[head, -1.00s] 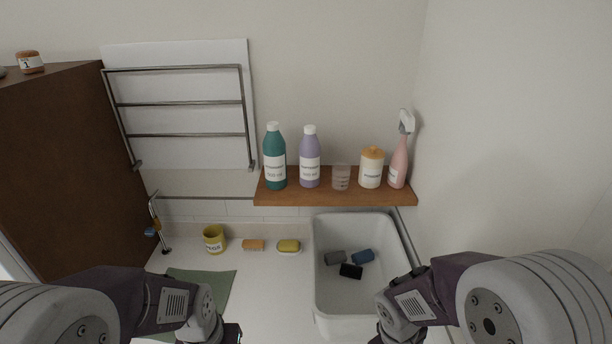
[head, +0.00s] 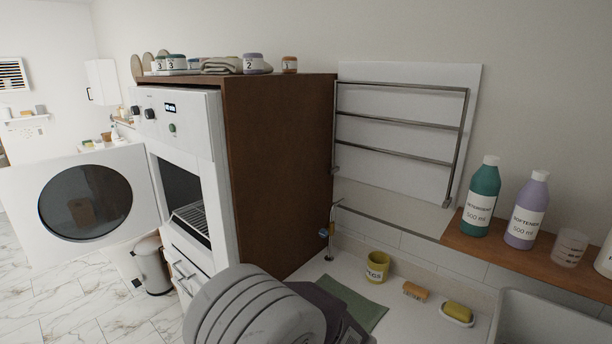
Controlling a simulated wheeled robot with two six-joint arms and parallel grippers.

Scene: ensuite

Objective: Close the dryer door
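The dryer (head: 186,131) is a white machine in a brown wooden cabinet at the left of the head view. Its white door (head: 139,191) with a round dark window (head: 86,208) is swung wide open to the left. The dark opening and a metal rack inside show. My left arm crosses the bottom middle of the view, in front of the cabinet; its gripper is not visible. My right gripper is outside the view.
A brown wooden cabinet side (head: 277,172) stands between the dryer and the counter. A yellow cup (head: 377,266), a green mat (head: 350,303) and a yellow sponge (head: 458,311) lie on the counter. A pedal bin (head: 153,266) stands below the open door. Marble floor is clear at left.

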